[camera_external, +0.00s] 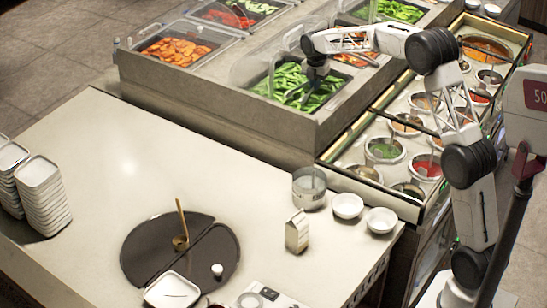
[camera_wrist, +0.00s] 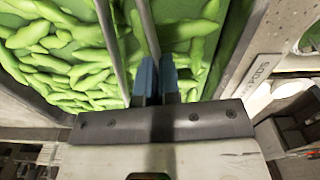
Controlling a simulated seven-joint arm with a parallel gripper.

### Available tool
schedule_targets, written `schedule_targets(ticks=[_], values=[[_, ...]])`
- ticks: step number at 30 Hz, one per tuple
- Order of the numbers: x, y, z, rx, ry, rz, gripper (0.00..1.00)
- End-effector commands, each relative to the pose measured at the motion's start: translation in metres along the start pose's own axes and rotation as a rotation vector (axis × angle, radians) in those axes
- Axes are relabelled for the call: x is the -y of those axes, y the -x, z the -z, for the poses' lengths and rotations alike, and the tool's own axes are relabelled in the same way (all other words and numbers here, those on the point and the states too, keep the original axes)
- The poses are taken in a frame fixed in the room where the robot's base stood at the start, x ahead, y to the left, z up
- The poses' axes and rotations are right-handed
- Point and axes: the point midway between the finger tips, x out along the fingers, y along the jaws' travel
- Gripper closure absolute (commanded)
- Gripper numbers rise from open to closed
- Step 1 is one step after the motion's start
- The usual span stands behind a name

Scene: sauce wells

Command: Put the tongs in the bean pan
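The bean pan (camera_external: 332,101) is a clear-walled pan of green beans in the counter. Two long grey metal bars, which look like the arms of the tongs (camera_wrist: 108,45), run over the beans in the wrist view. My gripper (camera_external: 316,74) is low over the far right part of the bean pan in the external view. In the wrist view its blue fingertips (camera_wrist: 156,75) are close together, and the right bar runs in between them. It looks shut on the tongs.
A pan of orange slices (camera_external: 176,50) stands left of the bean pan. Sauce wells (camera_external: 384,150) line the right side. A dark round board (camera_external: 142,247), a carton (camera_external: 297,232) and white bowls (camera_external: 348,206) are on the front counter, whose left middle is clear.

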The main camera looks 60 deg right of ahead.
Motion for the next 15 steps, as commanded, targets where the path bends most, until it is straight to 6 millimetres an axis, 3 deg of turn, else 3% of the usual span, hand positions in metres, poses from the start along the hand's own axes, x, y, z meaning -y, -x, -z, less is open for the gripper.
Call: schedule_targets(ticks=[11,15], values=[[0.0001,-0.0086,0.0,0.0,0.0,0.0,1.0],[0.0003,-0.0104,0.0001,-0.001,0.0,0.002,0.78]])
